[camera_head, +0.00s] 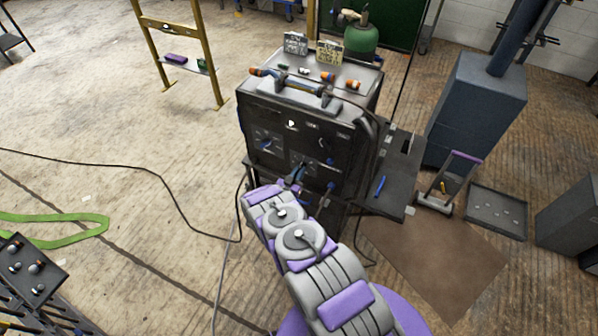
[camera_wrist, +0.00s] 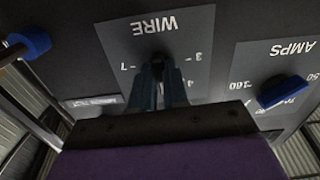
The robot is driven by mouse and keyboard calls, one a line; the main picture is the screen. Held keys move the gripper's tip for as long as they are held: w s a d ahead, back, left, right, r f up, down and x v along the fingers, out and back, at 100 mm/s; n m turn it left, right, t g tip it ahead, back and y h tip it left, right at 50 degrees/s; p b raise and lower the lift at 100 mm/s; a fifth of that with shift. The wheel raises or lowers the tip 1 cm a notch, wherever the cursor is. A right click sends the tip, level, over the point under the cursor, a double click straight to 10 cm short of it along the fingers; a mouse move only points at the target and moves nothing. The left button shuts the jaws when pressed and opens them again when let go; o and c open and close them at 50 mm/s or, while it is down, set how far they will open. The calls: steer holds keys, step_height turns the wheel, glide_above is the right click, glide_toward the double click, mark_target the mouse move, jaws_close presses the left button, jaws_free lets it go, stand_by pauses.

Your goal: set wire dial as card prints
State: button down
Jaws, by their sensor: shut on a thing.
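The wire dial's plate (camera_wrist: 185,50), printed WIRE, shows upside down in the wrist view with the figures 7, 4 and 3 legible. My gripper (camera_wrist: 158,80) is shut at the plate's middle, on the wire dial, whose knob is mostly hidden by the fingers. In the head view my gripper (camera_head: 292,183) reaches the lower front of the dark welding machine (camera_head: 262,125). Two small cards, a white one (camera_head: 295,44) and a yellowish one (camera_head: 329,53), stand on top of the machine; their print is too small to read.
The AMPS dial (camera_wrist: 284,92) with a blue knob is just right of the wire plate in the wrist view. Another blue knob (camera_wrist: 30,42) is at the left. A side shelf (camera_head: 385,195) holds a blue item. A black cable (camera_head: 165,185) crosses the floor.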

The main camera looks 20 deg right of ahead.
steer(key=shift+a+f+m, duration=0.1)
steer(key=shift+m, duration=2.4)
steer(key=shift+a+f+m, duration=0.1)
steer(key=shift+m, duration=2.4)
steer(key=c, duration=1.3)
jaws_free()
steer(key=shift+w, duration=0.15)
steer(key=shift+o, duration=0.9)
steer(key=shift+r, duration=0.2)
steer(key=p+v, duration=0.1)
steer(key=v, duration=1.6)
steer(key=shift+p, duration=0.35)
